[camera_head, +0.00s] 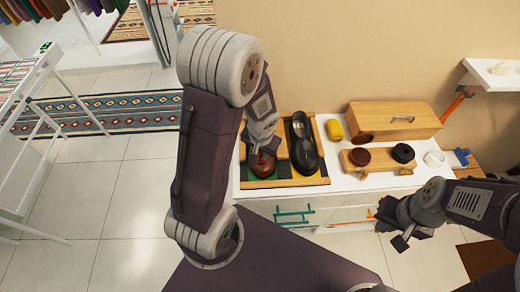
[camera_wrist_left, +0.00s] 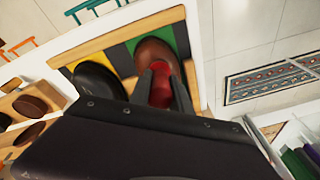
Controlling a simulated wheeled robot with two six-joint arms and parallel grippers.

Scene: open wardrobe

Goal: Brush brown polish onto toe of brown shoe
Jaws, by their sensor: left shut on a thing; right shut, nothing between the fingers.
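The brown shoe (camera_head: 259,174) lies on the green part of a wooden tray (camera_head: 285,183), mostly covered by my left arm in the head view. Its rounded brown end shows in the left wrist view (camera_wrist_left: 152,50). My left gripper (camera_head: 263,158) is shut on a red object (camera_wrist_left: 160,84), seemingly the brush handle, right over the shoe. Its bristles are hidden, so contact with the shoe cannot be told. The brown polish tin (camera_head: 360,157) sits on a small wooden stand (camera_head: 380,168). My right gripper (camera_head: 402,241) is shut and empty in front of the cabinet.
A black shoe (camera_head: 303,142) lies beside the brown one on yellow. Black polish (camera_head: 403,152), a yellow sponge (camera_head: 334,130), a wooden box (camera_head: 394,119) and a white cup (camera_head: 434,158) stand to the right.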

